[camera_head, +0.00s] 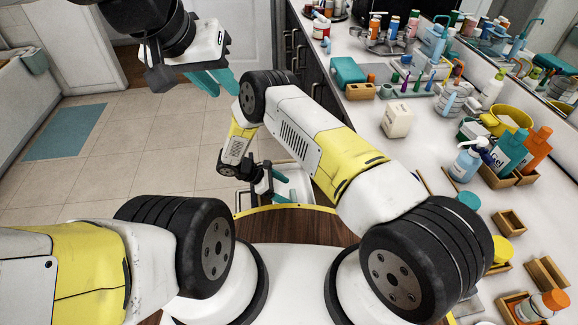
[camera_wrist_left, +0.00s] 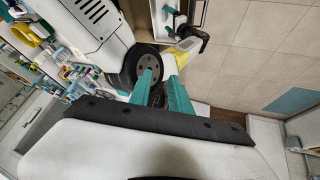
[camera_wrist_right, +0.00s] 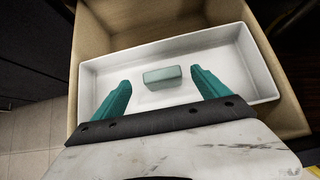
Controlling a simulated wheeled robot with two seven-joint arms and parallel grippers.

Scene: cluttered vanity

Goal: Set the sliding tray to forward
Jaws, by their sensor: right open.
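The sliding tray is a white rectangular tray (camera_wrist_right: 100,66) inside a tan wooden drawer (camera_wrist_right: 262,20) in the right wrist view. A small pale green block (camera_wrist_right: 162,77) lies in it. My right gripper (camera_wrist_right: 160,80) is open over the tray, fingers apart on either side of the block in the picture. Whether the fingertips touch the tray is unclear. In the head view the tray (camera_head: 296,181) is partly hidden by my right arm, beside my right gripper (camera_head: 270,180). My left gripper (camera_head: 212,82) hangs empty over the floor at upper left; its fingers look close together.
The counter (camera_head: 372,150) at the right is crowded. It holds a soap bottle (camera_head: 468,160), a yellow bowl (camera_head: 512,115), a teal box (camera_head: 348,71) and small wooden boxes (camera_head: 509,222). Dark cabinets (camera_head: 305,55) stand below it. The tiled floor (camera_head: 135,125) at left is open, with a blue mat (camera_head: 65,132).

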